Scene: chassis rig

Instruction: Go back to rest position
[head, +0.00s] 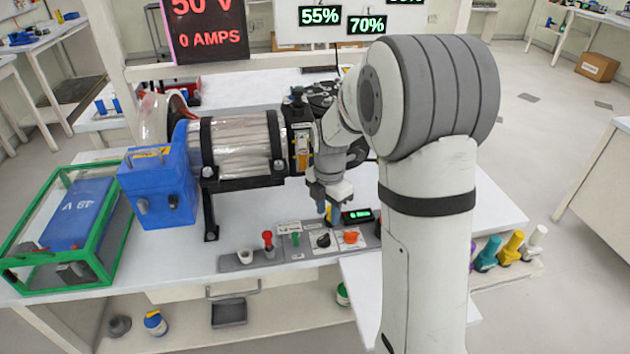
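My gripper (329,201) hangs at the end of my white and grey arm, pointing down above the right part of the control panel (262,259). Its fingers are small and partly dark in this view, and I cannot tell whether they are open or shut. Something blue and yellow shows just below the fingers; I cannot tell whether it is held. The panel carries a red lever (267,241), a green switch (295,238), a black knob (323,240), an orange knob (351,236) and a small green display (357,216). My arm hides the panel's right end.
A cylindrical machine (241,145) with a blue box (158,190) stands behind the panel. A green-framed case (20,240) holding a blue 48 V battery (75,212) sits at the left. A display reading 50 V (205,25) hangs above. Coloured bottles (512,247) stand at the lower right.

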